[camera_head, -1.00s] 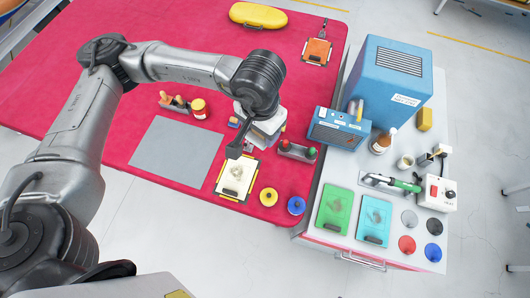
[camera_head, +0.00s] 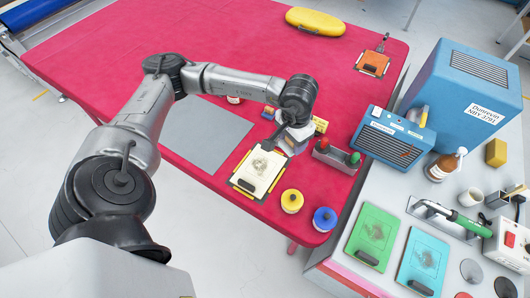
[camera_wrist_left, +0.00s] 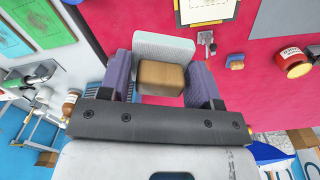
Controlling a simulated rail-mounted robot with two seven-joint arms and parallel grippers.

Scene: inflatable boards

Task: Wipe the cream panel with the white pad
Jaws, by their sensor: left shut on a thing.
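The cream panel (camera_head: 254,178) lies on the red table near its front edge, with a grey smudge in its middle. Its edge also shows at the top of the left wrist view (camera_wrist_left: 205,12). My left gripper (camera_head: 291,141) is just behind and right of the panel in the head view. In the left wrist view its two purple fingers are shut on the brown block of the white pad (camera_wrist_left: 165,46). The pad looks apart from the panel. In the head view the pad is mostly hidden by the gripper. My right gripper is not in view.
A yellow pot (camera_head: 292,201) and a blue pot (camera_head: 324,219) stand right of the panel. A holder with red and green knobs (camera_head: 337,157) is close to the gripper. A grey mat (camera_head: 205,137) lies left. The blue box (camera_head: 393,138) stands on the side bench.

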